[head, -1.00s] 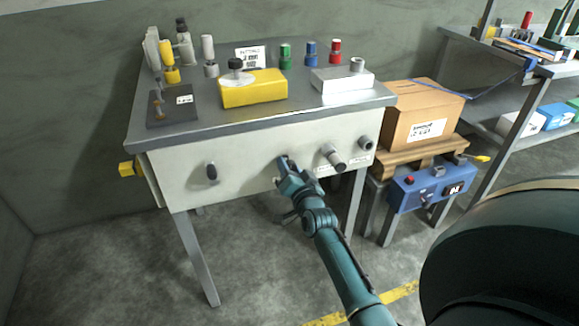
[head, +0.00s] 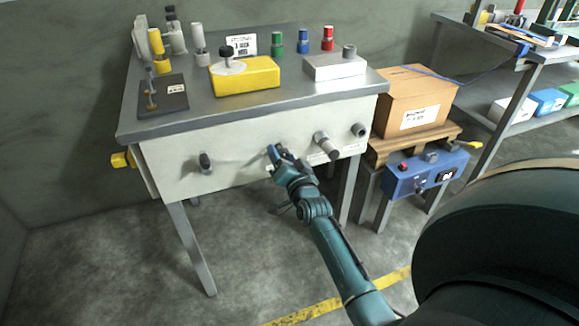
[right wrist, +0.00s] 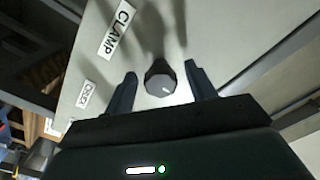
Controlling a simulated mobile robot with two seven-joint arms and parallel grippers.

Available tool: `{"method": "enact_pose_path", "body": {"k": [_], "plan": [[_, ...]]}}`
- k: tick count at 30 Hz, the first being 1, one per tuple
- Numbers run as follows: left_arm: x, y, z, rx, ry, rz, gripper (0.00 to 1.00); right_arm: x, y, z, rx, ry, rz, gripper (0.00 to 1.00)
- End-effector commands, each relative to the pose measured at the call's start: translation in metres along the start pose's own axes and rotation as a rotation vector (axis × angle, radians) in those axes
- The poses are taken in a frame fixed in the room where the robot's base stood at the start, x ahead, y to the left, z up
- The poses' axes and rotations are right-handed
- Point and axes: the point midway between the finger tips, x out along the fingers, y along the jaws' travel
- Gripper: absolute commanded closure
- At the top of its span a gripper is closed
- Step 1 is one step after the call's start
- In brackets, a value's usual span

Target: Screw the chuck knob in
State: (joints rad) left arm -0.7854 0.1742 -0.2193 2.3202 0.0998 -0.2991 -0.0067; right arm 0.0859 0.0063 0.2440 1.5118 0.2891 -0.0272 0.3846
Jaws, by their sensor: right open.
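My right gripper (head: 274,153) is in front of the white front panel (head: 240,165) of the workbench, right of its centre. In the right wrist view the open right gripper (right wrist: 160,72) has one finger on each side of a dark grey round knob (right wrist: 160,84) with a white mark, apart from both. In the head view the gripper hides this knob. Labels reading CLAMP (right wrist: 116,29) and apparently CHUCK (right wrist: 87,94) are beside it; I cannot tell which label belongs to it. A dark knob (head: 205,162) and a grey cylindrical knob (head: 326,145) flank the gripper. My left gripper is not in view.
A yellow block (head: 247,82) and a white block (head: 335,67) stand on the bench top. A cardboard box (head: 410,105) and a blue control unit (head: 425,173) stand to the right. The floor before the bench is clear.

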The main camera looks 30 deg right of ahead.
Motion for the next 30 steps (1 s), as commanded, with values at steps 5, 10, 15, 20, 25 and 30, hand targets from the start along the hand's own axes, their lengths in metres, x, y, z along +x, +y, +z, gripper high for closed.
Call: {"method": "enact_pose_path", "body": {"k": [5, 10, 15, 20, 25, 30], "plan": [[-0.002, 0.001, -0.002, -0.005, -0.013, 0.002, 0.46, -0.029, 0.0, 0.0, 0.001, -0.003, 0.002, 0.45], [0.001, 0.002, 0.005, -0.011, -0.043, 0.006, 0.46, -0.069, 0.0, 0.001, 0.0, -0.004, 0.003, 0.45], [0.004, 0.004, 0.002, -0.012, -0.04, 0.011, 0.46, -0.102, 0.0, 0.0, 0.001, -0.002, 0.002, 0.45], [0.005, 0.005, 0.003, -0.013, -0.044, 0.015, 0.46, -0.121, 0.0, 0.0, 0.0, -0.001, 0.001, 0.45], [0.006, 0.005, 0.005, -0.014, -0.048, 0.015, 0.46, -0.128, 0.0, 0.0, 0.001, 0.0, 0.0, 0.45], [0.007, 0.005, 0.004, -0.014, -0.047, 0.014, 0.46, -0.128, 0.0, 0.0, 0.001, 0.0, 0.0, 0.45]]}}
